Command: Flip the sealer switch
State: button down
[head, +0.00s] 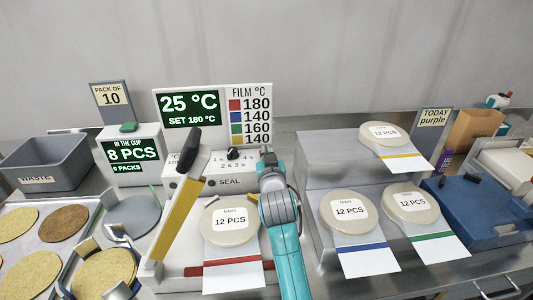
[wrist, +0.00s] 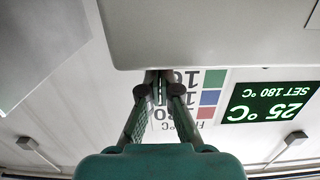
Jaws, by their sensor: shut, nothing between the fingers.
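The sealer (head: 180,166) is a white unit in the middle of the head view. Its front panel has a black knob (head: 233,153) and a dark round spot beside the word SEAL (head: 211,182). Its display (head: 190,107) reads 25 °C, SET 180 °C. I cannot make out the sealer switch; my arm covers the panel's right end. My gripper (head: 266,155) is at that right end, shut and empty. In the upside-down wrist view, the fingertips (wrist: 160,76) are together at the edge of a pale housing (wrist: 210,30); contact is unclear.
The yellow sealing arm (head: 176,218) with its black handle is raised left of the knob. A round pack (head: 229,237) lies on the sealer bed. A stepped rack (head: 315,170) with several packs stands right.

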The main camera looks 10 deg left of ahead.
jog(key=shift+w+f, duration=0.15)
jog(key=shift+f, duration=0.1)
jog(key=shift+w+a, duration=0.15)
jog(key=shift+w, duration=0.2)
jog(key=shift+r, duration=0.5)
jog(key=r, duration=0.3)
jog(key=shift+w+r, duration=0.2)
jog(key=shift+r, duration=0.05)
jog(key=s+d+r, duration=0.2)
jog(key=s+r, duration=0.1)
jog(key=s, duration=0.6)
jog(key=shift+d, duration=0.25)
